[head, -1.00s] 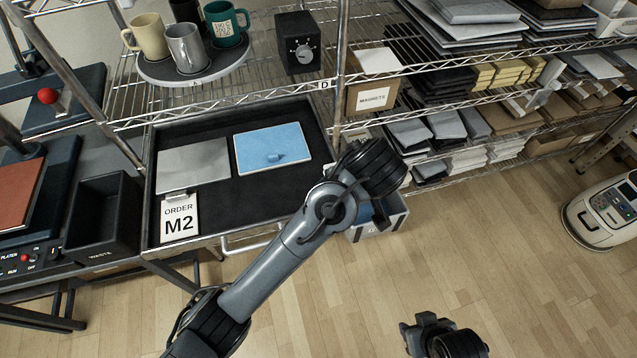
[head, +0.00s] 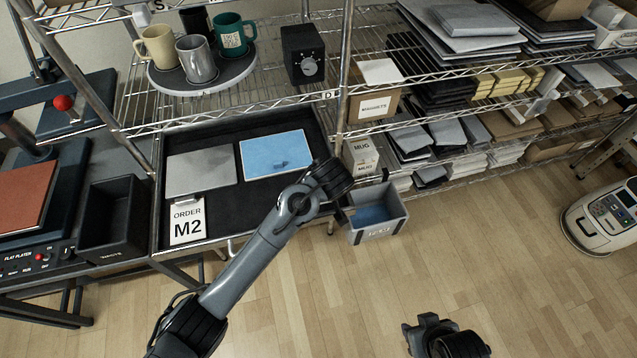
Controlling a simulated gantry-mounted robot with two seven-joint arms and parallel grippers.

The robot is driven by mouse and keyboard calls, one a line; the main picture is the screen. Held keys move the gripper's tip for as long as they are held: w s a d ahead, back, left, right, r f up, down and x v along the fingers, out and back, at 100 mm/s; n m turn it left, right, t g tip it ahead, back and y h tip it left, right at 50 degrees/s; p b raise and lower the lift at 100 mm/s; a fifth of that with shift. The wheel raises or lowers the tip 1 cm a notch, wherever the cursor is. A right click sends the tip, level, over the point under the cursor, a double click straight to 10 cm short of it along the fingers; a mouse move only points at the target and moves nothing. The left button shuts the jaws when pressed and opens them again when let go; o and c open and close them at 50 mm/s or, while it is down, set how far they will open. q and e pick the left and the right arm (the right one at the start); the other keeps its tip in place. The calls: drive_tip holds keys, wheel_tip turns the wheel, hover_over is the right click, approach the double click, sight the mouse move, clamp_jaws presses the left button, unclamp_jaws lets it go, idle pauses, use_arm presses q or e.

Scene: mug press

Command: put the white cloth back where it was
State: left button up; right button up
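A flat white piece (head: 380,72) lies on top of the box labelled Magnets on the shelf. I cannot tell whether it is cloth, and I see no other clear white cloth. My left arm reaches up from the bottom left, and its dark end is over the front right corner of the black tray (head: 290,205). The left gripper (head: 342,212) is mostly hidden beside the left wall of a grey bin (head: 382,230). Its fingers are too dark to read. Part of my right arm shows at the bottom, with no fingers to be seen.
Mugs stand on a round board (head: 175,82) above. A black waste bin (head: 112,220) is left.

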use_arm(q)
drive_tip(key=shift+f, duration=0.2)
drive_tip(key=shift+f, duration=0.1)
drive_tip(key=o, duration=0.9)
drive_tip(key=shift+o, duration=0.2)
drive_tip(key=b+v, duration=0.2)
drive_tip(key=v, duration=1)
drive_tip(key=shift+b, duration=0.35)
